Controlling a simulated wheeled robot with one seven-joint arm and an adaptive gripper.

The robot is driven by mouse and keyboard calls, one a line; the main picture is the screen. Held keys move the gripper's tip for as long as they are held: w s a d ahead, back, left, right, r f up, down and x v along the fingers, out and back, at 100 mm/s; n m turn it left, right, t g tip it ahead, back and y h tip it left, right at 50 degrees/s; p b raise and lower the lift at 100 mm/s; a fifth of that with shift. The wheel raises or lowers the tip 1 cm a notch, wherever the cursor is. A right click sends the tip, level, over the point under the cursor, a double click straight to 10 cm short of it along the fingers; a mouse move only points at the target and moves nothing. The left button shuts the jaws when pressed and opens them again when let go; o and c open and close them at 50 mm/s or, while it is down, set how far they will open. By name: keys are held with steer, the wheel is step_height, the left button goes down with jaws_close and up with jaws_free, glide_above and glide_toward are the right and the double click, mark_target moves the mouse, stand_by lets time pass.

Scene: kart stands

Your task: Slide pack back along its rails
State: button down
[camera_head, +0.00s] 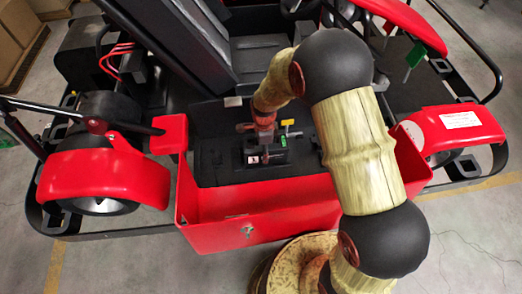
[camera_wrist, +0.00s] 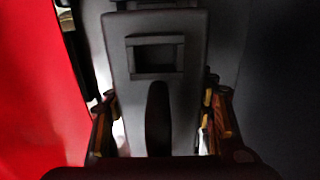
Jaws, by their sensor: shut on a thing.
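The pack (camera_head: 212,158) looks like a black block in the open bay behind the kart's red front panel. My gripper (camera_head: 265,128) is over it, reaching down to a small fitting with labels on its top. In the wrist view, a dark grey upright part (camera_wrist: 118,75) with a square recess and a dark slot stands between the fingers of my gripper (camera_wrist: 160,125). One finger is against each side of this part, and I take it for part of the pack. The rails cannot be made out, and my arm hides the right side of the bay.
The red front panel (camera_head: 255,222) borders the bay at the front; a red wall (camera_wrist: 35,90) is close on the left in the wrist view. The black seat (camera_head: 255,62) rises behind the bay. Red fenders (camera_head: 100,176) flank it. A yellow tag (camera_head: 288,122) stands beside my gripper.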

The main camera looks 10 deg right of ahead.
steer(key=shift+d, duration=1.5)
steer(key=c, duration=0.7)
jaws_free()
steer(key=shift+o, duration=0.2)
steer(key=shift+r, duration=0.1)
step_height(320, 180, up, 12)
steer(key=shift+f, duration=0.1)
